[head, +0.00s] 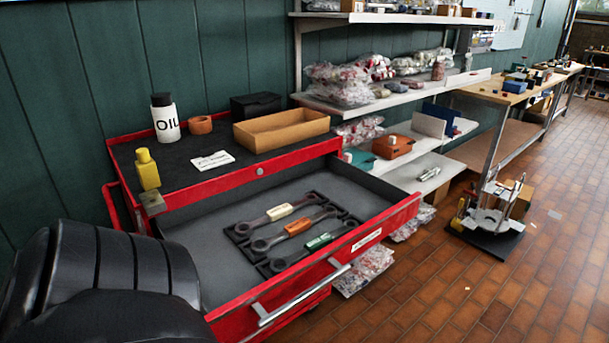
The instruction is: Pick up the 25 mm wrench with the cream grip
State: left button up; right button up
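The wrench with the cream grip (279,212) lies in the open drawer of the red tool cabinet, the farthest back of three wrenches. It rests in a dark holder (243,233). The wrench with the orange grip (298,227) lies in the middle, and the wrench with the green grip (319,241) is closest to the drawer front. The size markings are too small to read. Neither of my grippers shows in the head view.
The drawer (192,236) is pulled out, with bare floor around the holder. On the cabinet top stand an oil bottle (166,122), a yellow bottle (148,170), a tape roll (200,125) and an open cardboard box (281,130).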

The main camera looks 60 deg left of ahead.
aim_at(273, 214)
jog(key=i, duration=2.95)
jog(key=u, duration=3.9)
